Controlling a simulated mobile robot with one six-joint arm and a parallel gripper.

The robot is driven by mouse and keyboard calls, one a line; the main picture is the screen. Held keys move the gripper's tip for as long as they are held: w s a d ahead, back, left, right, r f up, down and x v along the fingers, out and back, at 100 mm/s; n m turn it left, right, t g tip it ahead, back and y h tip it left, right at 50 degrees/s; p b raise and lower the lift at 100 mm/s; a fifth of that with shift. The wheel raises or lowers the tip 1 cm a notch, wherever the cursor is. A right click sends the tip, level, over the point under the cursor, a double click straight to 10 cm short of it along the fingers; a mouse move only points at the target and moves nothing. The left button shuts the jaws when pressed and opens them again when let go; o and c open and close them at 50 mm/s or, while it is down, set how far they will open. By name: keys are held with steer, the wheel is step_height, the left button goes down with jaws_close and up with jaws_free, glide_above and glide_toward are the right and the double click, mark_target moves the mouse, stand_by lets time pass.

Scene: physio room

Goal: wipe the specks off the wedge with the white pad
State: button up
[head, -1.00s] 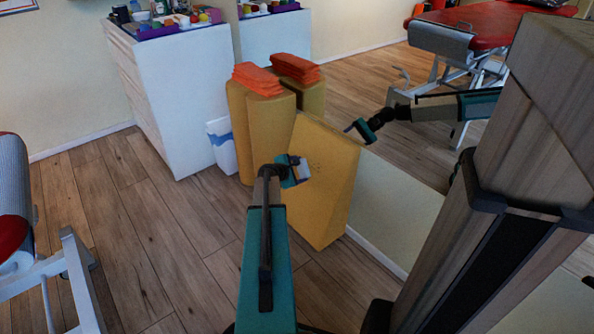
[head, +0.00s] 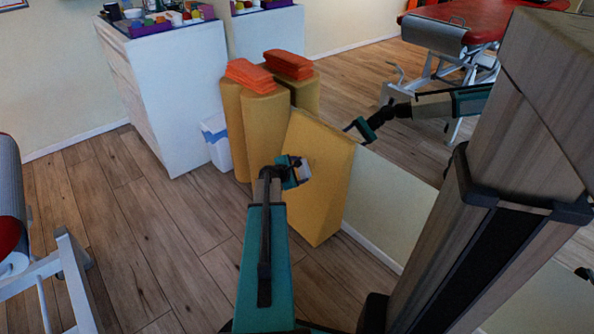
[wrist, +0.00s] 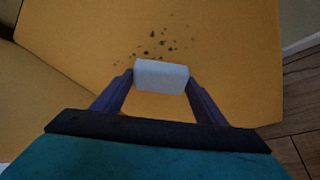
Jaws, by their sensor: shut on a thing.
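The yellow wedge (head: 325,195) leans upright by the wall in the head view, and its sloping face (wrist: 225,45) fills most of the wrist view. Several dark specks (wrist: 160,42) lie in a cluster on that face, just beyond the pad. My gripper (wrist: 160,80) is shut on the white pad (wrist: 162,73), one finger at each end. In the head view my gripper (head: 300,171) is in front of the wedge's face, with the pad partly hidden. I cannot tell whether the pad touches the wedge.
Yellow rolls (head: 257,135) with folded orange cloths (head: 250,75) on top stand behind the wedge. A white bin (head: 217,143) and a white cabinet (head: 165,95) are to the left. A mirror covers the wall at right.

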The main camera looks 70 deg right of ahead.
mark_target(309, 173)
steer(key=shift+s, duration=0.1)
steer(key=shift+s+a, duration=0.45)
steer(key=shift+s, duration=0.3)
steer(key=shift+s+a, duration=0.45)
steer(key=shift+s, duration=0.25)
steer(key=shift+s+a, duration=0.5)
steer(key=shift+s, duration=0.2)
steer(key=shift+s+a, duration=0.5)
steer(key=shift+s, duration=0.15)
steer(key=shift+r, duration=0.15)
steer(key=shift+s+d+r+p, duration=0.15)
steer(key=shift+d+r+p, duration=0.1)
steer(key=shift+r+p, duration=0.55)
steer(key=shift+f, duration=0.15)
steer(key=shift+w+d, duration=0.5)
steer(key=shift+w, duration=0.25)
steer(key=shift+w+d, duration=0.45)
steer(key=shift+w, duration=0.25)
